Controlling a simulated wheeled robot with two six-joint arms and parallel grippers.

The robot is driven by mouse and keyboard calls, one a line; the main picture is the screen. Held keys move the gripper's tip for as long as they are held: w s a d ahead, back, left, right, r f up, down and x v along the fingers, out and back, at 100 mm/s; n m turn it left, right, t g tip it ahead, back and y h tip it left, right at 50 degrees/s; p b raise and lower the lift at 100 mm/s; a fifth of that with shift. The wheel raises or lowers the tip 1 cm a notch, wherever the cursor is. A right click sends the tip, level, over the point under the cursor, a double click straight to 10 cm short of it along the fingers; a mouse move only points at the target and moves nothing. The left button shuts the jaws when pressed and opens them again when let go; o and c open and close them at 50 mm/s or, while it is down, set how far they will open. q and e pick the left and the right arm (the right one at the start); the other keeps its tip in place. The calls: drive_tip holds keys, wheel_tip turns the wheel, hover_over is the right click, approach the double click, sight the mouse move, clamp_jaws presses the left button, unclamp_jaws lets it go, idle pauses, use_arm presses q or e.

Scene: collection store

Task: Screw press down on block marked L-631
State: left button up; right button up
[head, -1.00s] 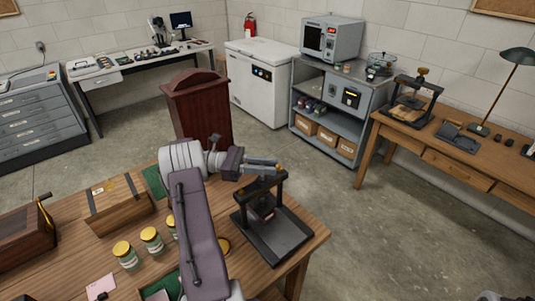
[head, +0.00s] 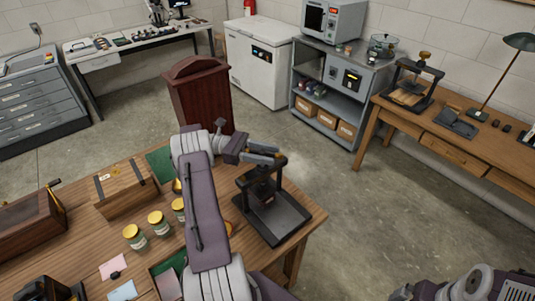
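A dark screw press (head: 272,214) stands upright on the right end of the near wooden table. My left gripper (head: 275,156) is at the top of this press, its two fingers on either side of the place of the screw's knob. The fingers cover most of the knob, so I cannot tell whether they grip it. The block under the press's screw is dark and mostly hidden, and no marking L-631 is readable. A second press (head: 412,88) with a brass-coloured knob stands on the right desk. My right gripper is out of view; only part of its arm shows at lower right.
The near table (head: 80,225) also holds a wooden box (head: 127,190), several yellow-lidded jars (head: 135,238), a pink card (head: 113,267) and a green-lined tray. A dark red wooden stand (head: 198,95) is behind the table. The floor (head: 370,225) to the right is clear.

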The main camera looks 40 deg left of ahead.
sight(267, 152)
use_arm(q)
wheel_tip(267, 152, up, 4)
drive_tip(key=p, duration=0.4)
drive_tip(key=shift+r, duration=0.2)
drive_tip(key=w+d+r+b, duration=0.1)
drive_tip(key=d+r, duration=0.5)
drive_tip(key=d, duration=0.5)
drive_tip(key=shift+w+d+r+b, duration=0.25)
drive_tip(key=shift+d+r+b, duration=0.05)
